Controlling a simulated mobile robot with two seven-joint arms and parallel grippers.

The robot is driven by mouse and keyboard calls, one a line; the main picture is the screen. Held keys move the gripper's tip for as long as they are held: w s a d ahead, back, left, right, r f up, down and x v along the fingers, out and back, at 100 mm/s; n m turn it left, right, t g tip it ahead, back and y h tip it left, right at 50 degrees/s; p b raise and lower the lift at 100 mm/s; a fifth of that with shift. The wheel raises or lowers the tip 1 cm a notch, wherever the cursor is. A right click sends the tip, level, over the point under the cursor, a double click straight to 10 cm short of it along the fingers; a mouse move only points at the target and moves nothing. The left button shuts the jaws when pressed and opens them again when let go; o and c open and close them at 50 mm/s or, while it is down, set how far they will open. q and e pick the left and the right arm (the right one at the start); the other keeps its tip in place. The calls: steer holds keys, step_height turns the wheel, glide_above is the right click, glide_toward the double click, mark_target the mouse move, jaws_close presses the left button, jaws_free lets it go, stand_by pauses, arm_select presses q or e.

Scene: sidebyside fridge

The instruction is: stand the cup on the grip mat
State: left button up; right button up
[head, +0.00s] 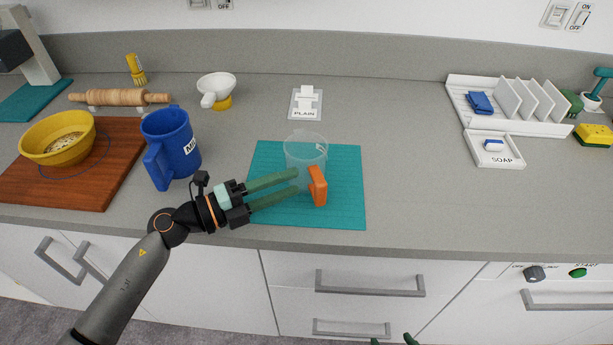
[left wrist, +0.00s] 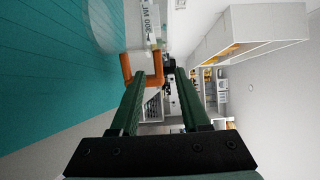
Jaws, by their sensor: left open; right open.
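The cup (head: 303,150) is a clear measuring cup with an orange handle (head: 318,187). It looks upright on the teal grip mat (head: 345,210), with its handle towards the counter's front. My left gripper (head: 297,182) is open, its green fingers pointing at the cup just left of the handle. Whether a finger touches the cup I cannot tell. Only the fingertips of my right gripper (head: 393,341) show at the bottom edge, apart.
A blue mug (head: 172,145) stands left of the mat, near my left wrist. A wooden board (head: 100,185) with a yellow bowl (head: 57,137) is further left. A dish rack (head: 508,100) and soap tray (head: 495,150) are right. Counter right of the mat is clear.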

arm_select(q)
steer(key=v, duration=0.6)
steer(key=shift+b, duration=0.4)
stand_by(0.9)
